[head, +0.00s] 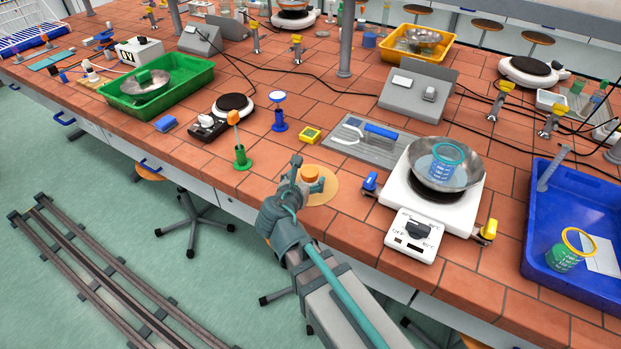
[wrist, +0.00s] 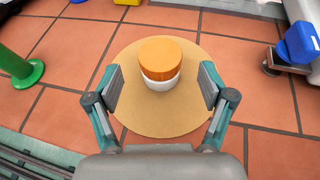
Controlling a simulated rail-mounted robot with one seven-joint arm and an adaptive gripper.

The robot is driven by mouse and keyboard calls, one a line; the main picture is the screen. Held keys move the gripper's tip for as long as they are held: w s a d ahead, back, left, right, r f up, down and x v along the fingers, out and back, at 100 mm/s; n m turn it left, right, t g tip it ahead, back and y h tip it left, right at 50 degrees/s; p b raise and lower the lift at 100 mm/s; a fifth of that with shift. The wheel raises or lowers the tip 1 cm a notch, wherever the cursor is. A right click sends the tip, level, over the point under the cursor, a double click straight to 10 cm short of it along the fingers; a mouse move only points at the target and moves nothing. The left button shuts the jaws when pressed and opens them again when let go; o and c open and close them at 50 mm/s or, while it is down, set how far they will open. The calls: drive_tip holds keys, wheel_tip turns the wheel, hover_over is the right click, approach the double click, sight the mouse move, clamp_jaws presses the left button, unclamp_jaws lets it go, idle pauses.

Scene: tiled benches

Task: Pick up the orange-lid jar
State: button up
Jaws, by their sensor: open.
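The orange-lid jar (wrist: 160,62) is a short white jar with a wide orange lid. It stands upright on a round tan mat (wrist: 150,112) on the tiled bench. In the head view the jar (head: 311,176) is near the bench's front edge, partly hidden by my gripper (head: 297,172). In the wrist view my gripper (wrist: 162,88) is open, with one finger on each side and the jar ahead between them. Clear gaps show between the fingers and the jar, and nothing is held.
A green-based stand (head: 242,158) is left of the jar. A yellow device (head: 310,135) lies behind it. A white hotplate (head: 405,210) with a metal bowl (head: 470,172) stands to the right, with a blue clamp (head: 370,182) at its side. Bare tiles surround the mat.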

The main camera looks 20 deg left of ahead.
sight(308, 176)
drive_tip(key=shift+p+x, duration=0.8)
drive_tip(key=shift+x, duration=2.05)
drive_tip(key=shift+s+f, duration=0.15)
drive_tip(key=shift+f, duration=0.05)
drive_tip(key=shift+c, duration=0.3)
drive_tip(key=c, duration=1.2)
drive_tip(key=shift+r, duration=0.1)
